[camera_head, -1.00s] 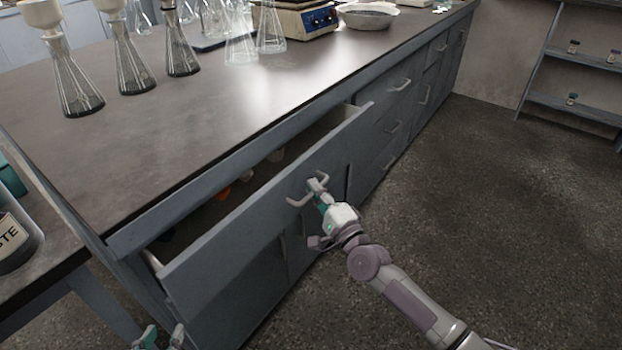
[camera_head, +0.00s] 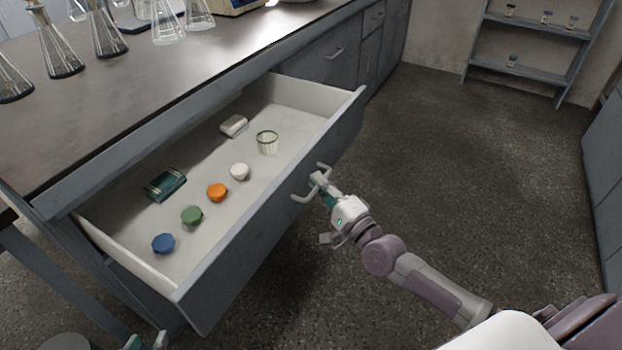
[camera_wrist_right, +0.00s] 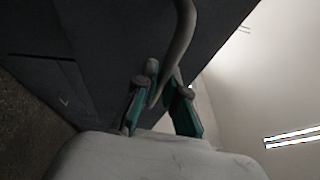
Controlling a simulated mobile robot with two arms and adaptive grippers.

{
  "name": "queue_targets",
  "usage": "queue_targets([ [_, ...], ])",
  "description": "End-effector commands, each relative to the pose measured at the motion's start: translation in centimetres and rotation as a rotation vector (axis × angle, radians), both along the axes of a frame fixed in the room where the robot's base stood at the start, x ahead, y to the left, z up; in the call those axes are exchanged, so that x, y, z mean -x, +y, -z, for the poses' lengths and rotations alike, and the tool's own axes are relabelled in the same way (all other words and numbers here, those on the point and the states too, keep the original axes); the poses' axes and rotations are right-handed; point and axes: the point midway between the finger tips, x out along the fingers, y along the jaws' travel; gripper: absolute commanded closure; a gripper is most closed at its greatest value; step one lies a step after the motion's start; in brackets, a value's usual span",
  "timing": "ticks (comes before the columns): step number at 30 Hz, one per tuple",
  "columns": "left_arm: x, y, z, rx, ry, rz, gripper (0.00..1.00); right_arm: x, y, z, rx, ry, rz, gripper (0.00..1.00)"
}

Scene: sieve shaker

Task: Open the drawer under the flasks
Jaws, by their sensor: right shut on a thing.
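The drawer (camera_head: 269,205) under the flasks is pulled well out from the bench, and its light interior shows in the head view. Its curved handle (camera_head: 300,198) is on the front panel. My right gripper (camera_head: 319,181) is shut on the handle; in the right wrist view the handle (camera_wrist_right: 184,30) passes between the teal fingers (camera_wrist_right: 160,95). Several flasks (camera_head: 108,36) stand on the bench top above. My left gripper (camera_head: 146,341) is partly in view at the bottom edge, apart from the drawer; its finger opening is unclear.
Inside the drawer lie blue (camera_head: 163,243), green (camera_head: 192,215), orange (camera_head: 217,192) and white (camera_head: 239,171) lids, a cup (camera_head: 267,142), a dark green box (camera_head: 165,184) and a white block (camera_head: 233,126). Open floor (camera_head: 450,180) lies to the right. A shelf (camera_head: 520,70) stands behind.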

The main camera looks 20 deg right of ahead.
Motion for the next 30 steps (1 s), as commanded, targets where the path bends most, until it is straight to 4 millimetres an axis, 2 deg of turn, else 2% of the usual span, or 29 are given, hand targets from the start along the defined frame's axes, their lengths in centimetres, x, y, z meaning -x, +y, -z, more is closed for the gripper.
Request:
queue_targets([
  [7,-0.3,0.1,-0.2,-0.004,-0.013,0.000,0.60,1.8,-1.3,0.0,0.001,0.002,-0.001,1.00],
  [21,-0.4,0.1,-0.4,-0.004,-0.019,0.002,0.60,2.1,-1.5,0.0,-0.001,0.002,-0.003,1.00],
  [22,-0.4,0.1,-0.3,-0.004,-0.019,0.002,0.60,2.1,-1.5,0.0,-0.001,0.001,-0.003,0.85],
  [26,-0.3,0.1,-0.3,-0.004,-0.018,0.002,0.60,2.0,-1.5,-0.1,-0.001,0.000,-0.002,0.64],
  [30,-0.3,0.1,-0.3,-0.004,-0.017,0.003,0.60,2.0,-1.5,-0.1,-0.001,-0.002,-0.002,0.64],
])
